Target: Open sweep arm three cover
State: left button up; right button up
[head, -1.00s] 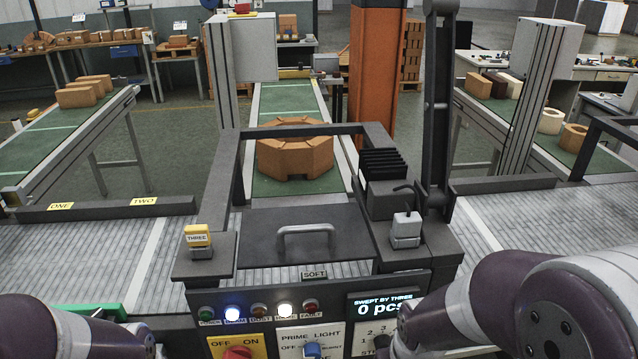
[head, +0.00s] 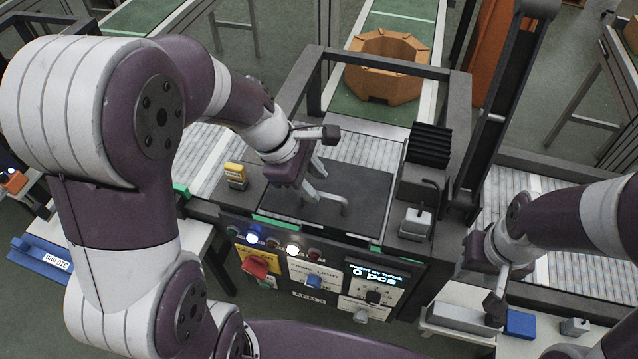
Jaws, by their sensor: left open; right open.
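The dark flat cover (head: 365,192) of the sweep station lies flat in its frame, with a light grey bar handle (head: 333,203) on top. My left gripper (head: 316,180) is open and hangs over the cover's left part, close to the handle. It hides part of the handle, and I cannot tell whether it touches it. A yellow-topped switch (head: 235,172) stands left of the cover and a white-grey toggle (head: 415,222) stands right of it. My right gripper (head: 497,297) is open and low at the right, close to a grey block and a blue block.
The control panel (head: 325,262) below the cover has a red knob and a display reading 0 pcs. The dark frame (head: 380,66) and black bellows (head: 429,146) border the cover.

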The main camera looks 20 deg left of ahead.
pick_arm(q)
jog(key=shift+d+f, duration=0.45)
jog(key=shift+f, duration=0.4)
jog(key=shift+s+f, duration=0.1)
jog(key=shift+a+f, duration=0.1)
jog(key=shift+a, duration=0.2)
jog(key=shift+d, duration=0.2)
grip_shut()
pick_arm(e)
jog(key=shift+s+a, duration=0.1)
jog(key=shift+s, duration=0.1)
jog(key=shift+r, duration=0.15)
